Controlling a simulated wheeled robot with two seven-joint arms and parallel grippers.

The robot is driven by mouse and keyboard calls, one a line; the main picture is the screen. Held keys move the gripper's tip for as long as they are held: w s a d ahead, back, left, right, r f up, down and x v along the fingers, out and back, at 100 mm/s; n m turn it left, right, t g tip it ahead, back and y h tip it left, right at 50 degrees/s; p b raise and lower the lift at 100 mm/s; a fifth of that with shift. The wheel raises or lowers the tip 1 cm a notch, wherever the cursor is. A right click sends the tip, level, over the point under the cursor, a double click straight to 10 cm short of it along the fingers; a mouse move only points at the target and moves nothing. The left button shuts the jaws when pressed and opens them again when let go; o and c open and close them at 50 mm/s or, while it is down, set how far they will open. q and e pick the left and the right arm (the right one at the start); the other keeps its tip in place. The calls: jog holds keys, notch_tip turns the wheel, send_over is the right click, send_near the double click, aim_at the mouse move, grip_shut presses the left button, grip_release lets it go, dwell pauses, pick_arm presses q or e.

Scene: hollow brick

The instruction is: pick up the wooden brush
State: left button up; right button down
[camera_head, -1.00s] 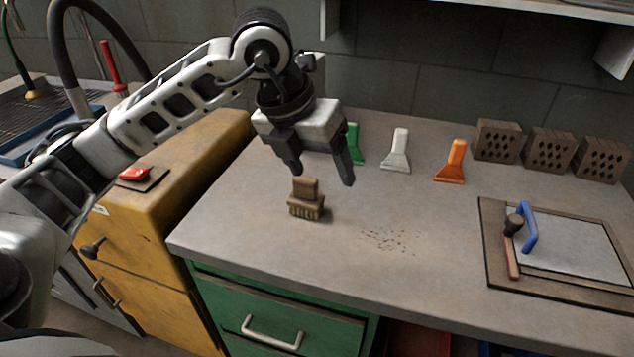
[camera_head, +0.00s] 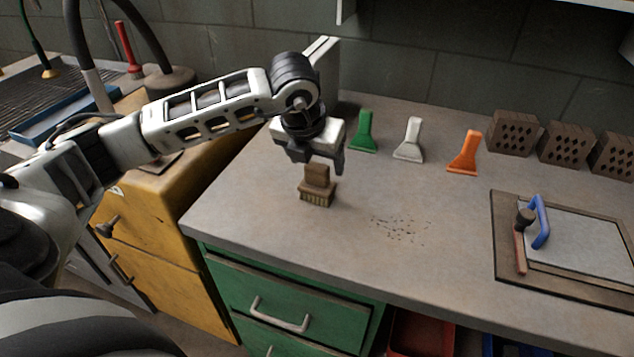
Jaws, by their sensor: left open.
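The wooden brush (camera_head: 317,187) stands upright on the grey countertop near its left end, bristles down and handle up. My left gripper (camera_head: 318,168) is open and points down just above the brush. Its fingers are at about the height of the handle top; whether they straddle the handle or touch it, I cannot tell. My right gripper is not in view.
Green (camera_head: 365,131), white (camera_head: 409,140) and orange (camera_head: 465,152) scrapers stand behind to the right. Three hollow bricks (camera_head: 513,133) line the back right. A framed board (camera_head: 580,255) with a blue handle lies at right. Dark crumbs (camera_head: 400,229) lie mid-counter.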

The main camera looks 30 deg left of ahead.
aim_at(317, 164)
pick_arm(q)
jog(key=x, duration=0.3)
jog(key=shift+f+p, duration=0.3)
jog(key=shift+w+f, duration=0.1)
jog(key=shift+f, duration=0.15)
jog(key=c, duration=0.8)
jog(key=shift+o, duration=0.2)
jog(key=shift+r, duration=0.15)
